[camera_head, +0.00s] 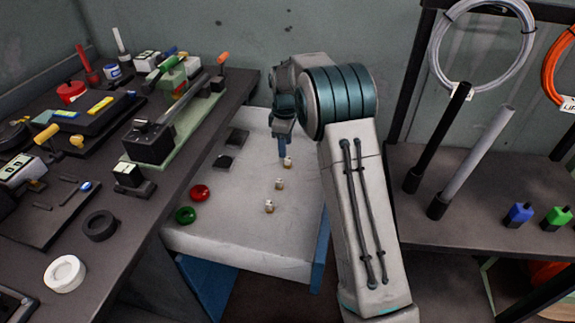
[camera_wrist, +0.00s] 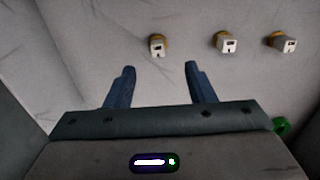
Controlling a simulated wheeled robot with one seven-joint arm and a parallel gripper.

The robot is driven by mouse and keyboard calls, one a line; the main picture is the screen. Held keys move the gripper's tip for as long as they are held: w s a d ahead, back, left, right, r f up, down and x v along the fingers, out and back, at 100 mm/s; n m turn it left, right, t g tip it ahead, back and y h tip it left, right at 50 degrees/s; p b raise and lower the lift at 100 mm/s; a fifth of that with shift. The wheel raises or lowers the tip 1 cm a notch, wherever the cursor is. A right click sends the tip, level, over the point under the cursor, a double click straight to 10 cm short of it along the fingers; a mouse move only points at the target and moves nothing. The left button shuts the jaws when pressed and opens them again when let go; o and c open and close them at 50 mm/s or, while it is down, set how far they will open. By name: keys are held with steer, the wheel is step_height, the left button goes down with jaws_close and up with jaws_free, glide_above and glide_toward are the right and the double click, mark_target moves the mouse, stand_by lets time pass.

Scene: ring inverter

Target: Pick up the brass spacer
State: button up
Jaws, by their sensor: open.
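Three small pieces, each with a pale block-like top and a brass-coloured part, stand in a row on the pale table (camera_head: 240,247). I cannot tell which is the brass spacer. The far piece (camera_head: 288,163) is right beside my gripper (camera_head: 283,153) in the head view; the middle piece (camera_head: 279,184) and near piece (camera_head: 269,206) are farther off. In the wrist view, my gripper (camera_wrist: 160,68) has its two blue fingers apart with nothing between them. The left piece (camera_wrist: 157,46) lies just beyond the fingertips, roughly centred on the gap. The other two (camera_wrist: 227,44) (camera_wrist: 282,43) are to the right.
A red ring (camera_head: 200,193) and a green ring (camera_head: 185,215) lie at the table's left, with dark square pieces (camera_head: 230,150) behind. A crowded dark bench (camera_head: 135,215) borders the left. A shelf with upright rods (camera_head: 438,205) stands right. The table's front is clear.

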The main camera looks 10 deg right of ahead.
mark_target(288, 158)
steer(key=f, duration=0.4)
steer(key=f+b, duration=0.1)
steer(key=f, duration=0.1)
steer(key=shift+d+f, duration=0.25)
steer(key=shift+d, duration=0.15)
jaws_close()
